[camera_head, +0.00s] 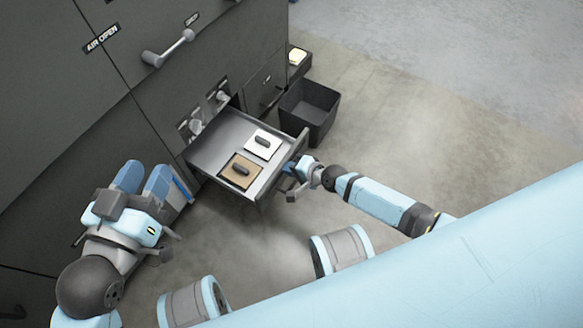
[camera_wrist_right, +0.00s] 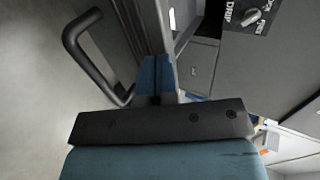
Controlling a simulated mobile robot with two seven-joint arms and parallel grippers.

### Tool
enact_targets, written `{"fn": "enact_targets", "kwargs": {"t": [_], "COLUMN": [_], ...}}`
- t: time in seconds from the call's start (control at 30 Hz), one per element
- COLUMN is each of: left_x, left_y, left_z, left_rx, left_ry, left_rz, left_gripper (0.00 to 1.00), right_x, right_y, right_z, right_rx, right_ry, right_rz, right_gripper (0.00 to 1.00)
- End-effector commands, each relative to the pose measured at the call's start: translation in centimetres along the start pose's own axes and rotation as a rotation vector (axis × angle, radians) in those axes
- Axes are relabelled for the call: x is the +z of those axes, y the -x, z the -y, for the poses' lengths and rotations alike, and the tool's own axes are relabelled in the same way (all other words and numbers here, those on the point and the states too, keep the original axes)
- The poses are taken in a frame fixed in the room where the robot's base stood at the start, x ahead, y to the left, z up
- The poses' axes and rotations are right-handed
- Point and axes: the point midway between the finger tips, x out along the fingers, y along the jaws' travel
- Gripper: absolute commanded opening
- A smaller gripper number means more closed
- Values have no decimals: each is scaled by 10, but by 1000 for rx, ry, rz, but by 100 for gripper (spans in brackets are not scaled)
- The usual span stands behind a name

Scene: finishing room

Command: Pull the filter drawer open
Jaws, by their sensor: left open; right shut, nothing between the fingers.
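The filter drawer (camera_head: 212,152) stands pulled out from the dark cabinet in the head view. It holds a white filter pad (camera_head: 262,146) and a brown one (camera_head: 240,172), each with a dark grip. My right gripper (camera_head: 292,168) is at the outer end of the drawer, by its front panel. In the right wrist view the gripper's blue fingers (camera_wrist_right: 155,75) are shut and empty. The dark bar handle (camera_wrist_right: 88,58) is to their left, not between them. My left gripper (camera_head: 143,180) is open and empty, left of the drawer near the cabinet face.
A black bin (camera_head: 309,112) stands on the floor beyond the drawer. A smaller dark box (camera_head: 297,68) with a pale item is behind it. A lever handle (camera_head: 168,48) sticks out of the cabinet above. A knob (camera_wrist_right: 251,17) shows beside a DRIP label. Floor to the right is clear.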

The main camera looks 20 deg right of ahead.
Motion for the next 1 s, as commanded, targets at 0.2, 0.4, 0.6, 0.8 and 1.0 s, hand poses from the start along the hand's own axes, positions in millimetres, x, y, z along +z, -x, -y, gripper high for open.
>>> {"fn": "enact_targets", "kwargs": {"t": [0.2, 0.4, 0.6, 0.8, 1.0], "left_x": [0, 1, 0, -2, -11], "left_y": [0, 0, 0, 0, 0], "left_z": [0, 0, 0, 0, -4], "left_rx": [1, 0, 0, 0, 7], "left_ry": [3, 0, -1, 0, 50], "left_rz": [1, 0, 0, -1, 23], "left_gripper": [43, 43, 43, 43, 43], "right_x": [0, 0, 0, 0, 0], "right_y": [-32, -51, -52, -49, -20], "right_z": [20, 30, 30, 30, 33], "right_rx": [-4, -1, -1, 0, 2], "right_ry": [-2, 0, 0, 0, 0], "right_rz": [0, -1, 0, 0, 0], "right_gripper": [0, 0, 0, 0, 0]}}
